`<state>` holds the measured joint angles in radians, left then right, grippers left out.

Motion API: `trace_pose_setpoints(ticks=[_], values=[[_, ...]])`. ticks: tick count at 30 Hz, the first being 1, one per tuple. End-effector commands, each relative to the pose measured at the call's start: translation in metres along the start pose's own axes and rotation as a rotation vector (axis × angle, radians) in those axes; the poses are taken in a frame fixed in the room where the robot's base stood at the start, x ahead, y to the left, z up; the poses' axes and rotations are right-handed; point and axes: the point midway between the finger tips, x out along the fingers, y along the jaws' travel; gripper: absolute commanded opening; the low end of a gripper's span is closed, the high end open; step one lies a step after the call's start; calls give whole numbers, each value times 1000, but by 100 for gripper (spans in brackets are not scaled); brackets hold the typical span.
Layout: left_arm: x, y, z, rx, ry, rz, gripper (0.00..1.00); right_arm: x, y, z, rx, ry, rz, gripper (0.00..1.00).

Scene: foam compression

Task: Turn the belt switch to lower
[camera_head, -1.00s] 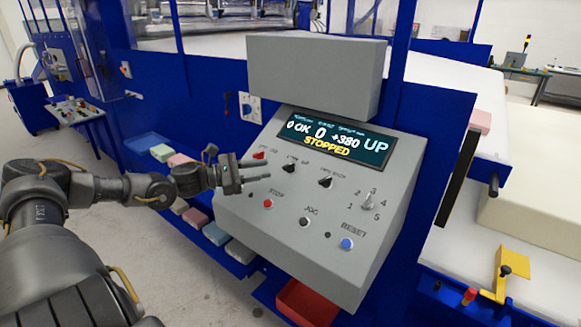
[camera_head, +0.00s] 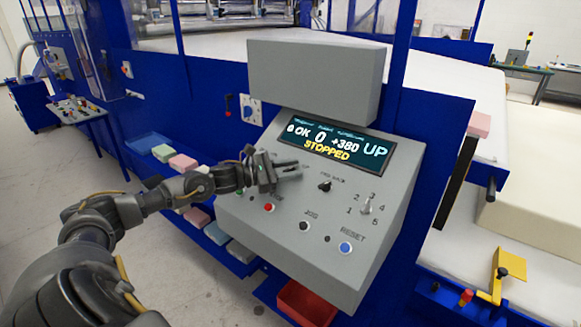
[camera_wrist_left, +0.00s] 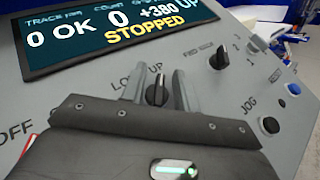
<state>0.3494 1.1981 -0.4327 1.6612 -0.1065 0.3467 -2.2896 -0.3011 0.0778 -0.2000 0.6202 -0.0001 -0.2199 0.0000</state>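The grey control panel (camera_head: 285,215) has a black rotary switch (camera_wrist_left: 156,90) marked LOW and UP, seen in the left wrist view. Its pointer stands roughly upright there. My left gripper (camera_wrist_left: 158,88) is open, with one finger on each side of this knob and a gap showing beside it. Whether a finger touches the knob I cannot tell. In the head view my left gripper (camera_head: 296,169) hides this switch. The display (camera_head: 338,145) reads STOPPED, +380 and UP. My right gripper is not in view.
A second black switch (camera_head: 324,186) sits right of the gripper. Below are a red button (camera_head: 269,208), a black JOG button (camera_head: 304,226) and a blue RESET button (camera_head: 346,247). A multi-position selector (camera_head: 367,208) is at right. A grey box (camera_head: 315,75) overhangs the display.

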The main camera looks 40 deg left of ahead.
Motion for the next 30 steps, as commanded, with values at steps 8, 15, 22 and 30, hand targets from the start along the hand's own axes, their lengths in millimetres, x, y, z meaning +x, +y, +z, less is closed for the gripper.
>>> trace_pose_setpoints(ticks=[8, 15, 22, 30], values=[[0, 0, -1, 0, 0, 0, 23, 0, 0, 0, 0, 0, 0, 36], [0, 0, -1, -1, 2, 0, 0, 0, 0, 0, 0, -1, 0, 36], [0, -2, -4, -7, 4, 8, 0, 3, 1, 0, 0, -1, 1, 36], [-1, -4, -9, -54, 6, 105, 0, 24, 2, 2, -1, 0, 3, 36]])
